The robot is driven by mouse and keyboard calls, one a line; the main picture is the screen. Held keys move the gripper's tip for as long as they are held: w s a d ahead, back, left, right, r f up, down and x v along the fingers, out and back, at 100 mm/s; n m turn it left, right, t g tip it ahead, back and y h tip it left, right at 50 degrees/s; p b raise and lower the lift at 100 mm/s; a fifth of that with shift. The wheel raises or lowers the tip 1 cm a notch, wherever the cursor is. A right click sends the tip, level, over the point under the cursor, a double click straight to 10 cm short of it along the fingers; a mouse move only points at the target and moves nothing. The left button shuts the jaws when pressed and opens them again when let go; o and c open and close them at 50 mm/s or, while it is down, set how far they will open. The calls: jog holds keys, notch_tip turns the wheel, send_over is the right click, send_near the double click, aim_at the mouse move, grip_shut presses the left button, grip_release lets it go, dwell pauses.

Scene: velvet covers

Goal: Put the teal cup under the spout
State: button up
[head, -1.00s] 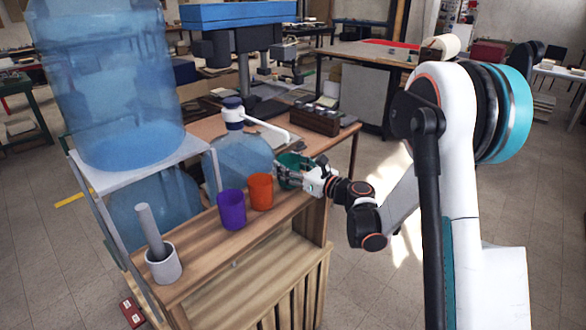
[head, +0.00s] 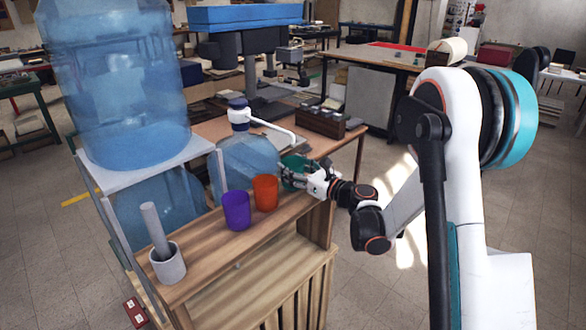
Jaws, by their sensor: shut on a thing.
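The teal cup (head: 292,162) is at the right end of the wooden shelf, partly hidden behind my gripper (head: 290,178). My gripper is shut on the teal cup. The cup's base is hidden, so I cannot tell whether it touches the shelf. The spout (head: 274,128) is a white tube that runs right from the pump on top of a blue water jug (head: 247,165) and bends down at its end. The cup is below the spout's outer end in the picture; I cannot tell whether it is directly under it.
An orange cup (head: 265,192) and a purple cup (head: 236,210) stand on the wooden shelf (head: 215,245) left of my gripper. A grey mortar with a pestle (head: 167,262) stands at the shelf's near left. A large blue bottle (head: 120,90) sits on a rack. A dark wooden box (head: 322,122) is behind.

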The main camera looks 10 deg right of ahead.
jog(key=shift+f, duration=0.3)
jog(key=o, duration=1.2)
